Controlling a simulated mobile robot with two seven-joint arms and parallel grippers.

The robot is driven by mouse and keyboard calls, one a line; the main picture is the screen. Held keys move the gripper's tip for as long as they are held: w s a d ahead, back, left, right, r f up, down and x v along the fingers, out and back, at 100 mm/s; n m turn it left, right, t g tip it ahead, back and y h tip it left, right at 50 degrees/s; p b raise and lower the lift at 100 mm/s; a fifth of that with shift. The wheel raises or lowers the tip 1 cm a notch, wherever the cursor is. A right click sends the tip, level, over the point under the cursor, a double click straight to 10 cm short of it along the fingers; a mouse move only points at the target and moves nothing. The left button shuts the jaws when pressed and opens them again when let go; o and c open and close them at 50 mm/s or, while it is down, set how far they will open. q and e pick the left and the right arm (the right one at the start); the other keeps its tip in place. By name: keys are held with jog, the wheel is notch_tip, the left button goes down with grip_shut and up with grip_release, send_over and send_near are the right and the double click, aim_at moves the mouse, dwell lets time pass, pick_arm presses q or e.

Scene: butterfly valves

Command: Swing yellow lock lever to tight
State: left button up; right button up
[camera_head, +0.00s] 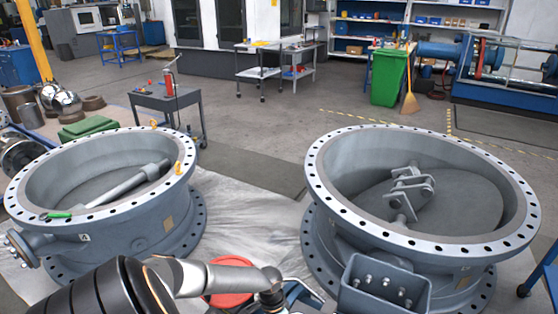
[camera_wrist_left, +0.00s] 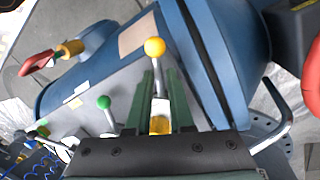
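The yellow lock lever shows in the left wrist view as a yellow ball knob (camera_wrist_left: 155,47) on a thin grey shaft, with a yellow base partly between my fingers. My left gripper (camera_wrist_left: 160,76) has two dark green fingers, one on each side of the shaft, with a gap between them. I cannot tell whether either finger touches the shaft. A green ball knob (camera_wrist_left: 103,102) on a similar shaft stands to the left. In the head view my left arm reaches in along the bottom, and its gripper and the levers cannot be made out. My right gripper is not in view.
The blue-grey housing (camera_wrist_left: 80,85) surrounds the levers. A red handle (camera_wrist_left: 36,63) sticks out at upper left, and a curved metal bar (camera_wrist_left: 284,125) stands at right. Two large grey valve bodies (camera_head: 100,220) (camera_head: 335,240) flank my arm; a red wheel (camera_head: 228,299) lies below it.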

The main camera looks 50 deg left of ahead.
pick_arm(q)
jog(key=o, duration=0.3)
jog(key=r, duration=0.4)
jog(key=a+r+p, duration=0.1)
jog(key=r, duration=0.3)
jog(key=a+r+p, duration=0.1)
jog(key=r, duration=0.3)
jog(key=shift+a+r, duration=0.15)
jog(key=shift+a, duration=0.05)
jog(key=shift+d, duration=0.1)
jog(key=s+d+f+m+t+h, duration=0.1)
jog(key=d+f+t, duration=0.15)
jog(key=d, duration=0.55)
jog(key=s+d+f+m+t+h, duration=0.1)
jog(key=d+f, duration=0.3)
jog(key=d, duration=0.4)
jog(key=shift+s+d+r+n+t+y+p, duration=0.15)
jog(key=shift+s+d+r+t+y, duration=0.2)
jog(key=shift+d+r+t, duration=0.75)
jog(key=shift+s+d+r+n+t+y+p, duration=0.15)
jog(key=shift+s+d+r+t+y, duration=0.2)
jog(key=shift+d+r+t, duration=0.8)
jog(key=shift+s+d+r+t+y+p, duration=0.2)
jog(key=shift+s+d+r+t, duration=0.5)
jog(key=shift+d, duration=0.7)
